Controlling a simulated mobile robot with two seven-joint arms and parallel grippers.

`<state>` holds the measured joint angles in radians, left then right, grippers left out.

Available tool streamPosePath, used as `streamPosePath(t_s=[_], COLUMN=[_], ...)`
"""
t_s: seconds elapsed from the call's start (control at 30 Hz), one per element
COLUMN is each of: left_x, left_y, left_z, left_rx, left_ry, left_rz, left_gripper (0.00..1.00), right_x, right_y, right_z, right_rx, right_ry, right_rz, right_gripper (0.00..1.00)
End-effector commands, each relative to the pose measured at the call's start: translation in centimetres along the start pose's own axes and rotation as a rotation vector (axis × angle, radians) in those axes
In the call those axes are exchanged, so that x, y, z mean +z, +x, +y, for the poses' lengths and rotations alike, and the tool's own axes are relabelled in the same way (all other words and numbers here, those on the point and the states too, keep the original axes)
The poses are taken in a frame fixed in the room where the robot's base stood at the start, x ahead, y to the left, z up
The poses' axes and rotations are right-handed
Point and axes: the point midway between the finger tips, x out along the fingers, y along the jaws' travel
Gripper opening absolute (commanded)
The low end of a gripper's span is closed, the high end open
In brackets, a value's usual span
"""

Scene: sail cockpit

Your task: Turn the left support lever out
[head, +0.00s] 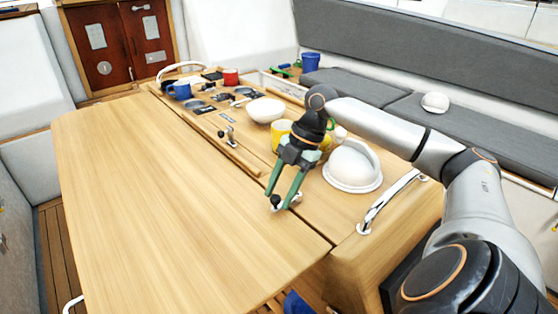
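Two small metal levers with dark knobs sit along the seam of the wooden table (150,190). One lever (229,138) lies farther off and to the left, with nothing touching it. The other lever (275,201) is nearer, at the tips of my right gripper (279,199). The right gripper points down with its green fingers apart, and the dark knob shows between or just in front of the tips. I cannot tell whether they touch it. The fingers hide part of this lever. My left gripper is not in view.
A white dome (352,168), a yellow mug (280,134) and a white bowl (265,110) stand close to my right gripper. A metal handrail (388,203) is at the right. Blue (180,90) and red (231,77) mugs stand farther back. The left table leaf is clear.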

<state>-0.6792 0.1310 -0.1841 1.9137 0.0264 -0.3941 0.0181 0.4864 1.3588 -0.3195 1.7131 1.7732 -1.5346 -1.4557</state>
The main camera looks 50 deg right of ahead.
Motion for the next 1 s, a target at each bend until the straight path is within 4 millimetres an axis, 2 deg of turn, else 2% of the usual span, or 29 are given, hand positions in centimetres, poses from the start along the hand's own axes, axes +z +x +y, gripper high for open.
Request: streamPosePath(t_s=[0.03,0.1,0.33,0.47,0.57,0.8,1.0], left_x=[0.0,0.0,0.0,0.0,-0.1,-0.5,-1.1], left_y=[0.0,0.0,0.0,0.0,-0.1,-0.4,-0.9], left_z=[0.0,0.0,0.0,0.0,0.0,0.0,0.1], left_rx=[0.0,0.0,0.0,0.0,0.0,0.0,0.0], left_ry=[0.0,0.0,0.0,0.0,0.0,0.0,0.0], left_rz=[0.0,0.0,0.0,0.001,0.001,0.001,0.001], left_gripper=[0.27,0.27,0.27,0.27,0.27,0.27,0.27], right_x=[0.0,0.0,0.0,0.0,0.0,-0.1,-0.1], right_y=[0.0,0.0,-0.1,-0.9,-2.6,-8.0,-11.3], right_z=[0.0,0.1,0.1,0.1,0.2,0.2,0.1], right_rx=[0.001,0.002,0.004,0.005,0.008,0.009,0.006], right_ry=[0.0,0.0,0.0,0.001,0.001,0.001,-0.001], right_rz=[0.0,0.0,0.0,-0.001,-0.002,0.0,0.001], right_gripper=[0.54,0.6,0.6,0.6,0.6,0.6,0.6])
